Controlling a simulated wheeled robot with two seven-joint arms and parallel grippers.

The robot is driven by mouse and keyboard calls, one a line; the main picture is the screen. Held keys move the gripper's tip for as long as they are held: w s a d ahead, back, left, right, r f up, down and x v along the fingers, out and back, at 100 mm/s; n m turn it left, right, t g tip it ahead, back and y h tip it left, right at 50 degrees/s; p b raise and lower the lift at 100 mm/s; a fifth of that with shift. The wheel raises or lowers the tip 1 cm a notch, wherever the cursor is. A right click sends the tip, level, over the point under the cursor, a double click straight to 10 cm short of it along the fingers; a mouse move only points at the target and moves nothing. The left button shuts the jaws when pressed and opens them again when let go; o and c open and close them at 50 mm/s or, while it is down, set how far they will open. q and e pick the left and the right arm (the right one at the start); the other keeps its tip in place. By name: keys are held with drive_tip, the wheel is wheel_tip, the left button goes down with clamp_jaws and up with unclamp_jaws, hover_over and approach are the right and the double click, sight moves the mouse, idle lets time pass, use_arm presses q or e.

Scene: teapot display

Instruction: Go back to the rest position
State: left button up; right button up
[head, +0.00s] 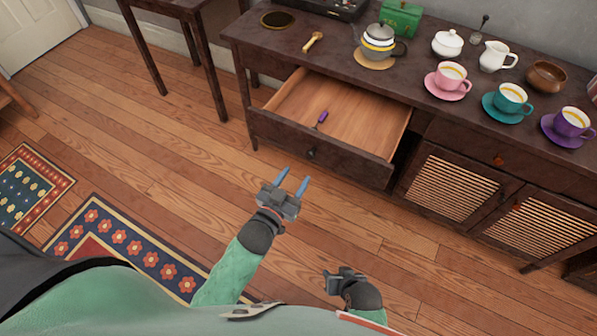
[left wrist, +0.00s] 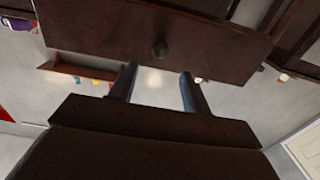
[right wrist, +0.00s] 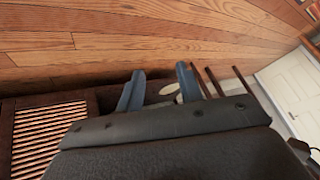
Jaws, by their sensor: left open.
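My left gripper (head: 293,178) is open and empty in the head view, over the floor in front of the pulled-out drawer (head: 340,120). Its two fingers stand apart in the left wrist view (left wrist: 160,82), with the dark drawer front and its round knob (left wrist: 160,49) beyond them, not touched. My right gripper (head: 345,272) is low, close to my body, over the floor. Its fingers are small in the head view, but the right wrist view (right wrist: 161,82) shows them apart with nothing held between them.
A small purple-handled item (head: 321,118) lies in the open drawer. The dark sideboard (head: 455,112) carries a teapot (head: 379,42), a pink cup (head: 451,75), a teal cup (head: 511,96) and a purple cup (head: 572,121). A patterned rug (head: 130,240) lies at left. Floor around both grippers is clear.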

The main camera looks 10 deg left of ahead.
use_arm(q)
drive_tip(key=shift+s, duration=0.2)
use_arm(e)
drive_tip(key=shift+d, duration=0.1)
idle(0.4)
use_arm(q)
drive_tip(key=s+a+f+g+y, duration=0.5)
drive_tip(key=s+f+g, duration=0.1)
drive_tip(key=f+g, duration=0.3)
drive_tip(key=s+d+r+n+g+h+p, duration=0.1)
drive_tip(key=s+r+g+p, duration=0.5)
drive_tip(key=s, duration=0.8)
wheel_tip(320, 180, up, 5)
drive_tip(key=p, duration=0.3)
drive_tip(key=shift+s+d+f, duration=0.15)
drive_tip(key=shift+s+d, duration=0.1)
drive_tip(key=shift+s, duration=0.1)
use_arm(e)
drive_tip(key=s+d+r+g+h, duration=0.1)
drive_tip(key=d+r, duration=0.3)
drive_tip(key=r, duration=0.8)
drive_tip(key=s+d+r+g+h, duration=0.1)
drive_tip(key=s+d+r+g, duration=0.1)
drive_tip(key=r, duration=1)
drive_tip(key=shift+s+d+g, duration=0.3)
drive_tip(key=shift+s+d, duration=0.2)
drive_tip(key=shift+d, duration=0.55)
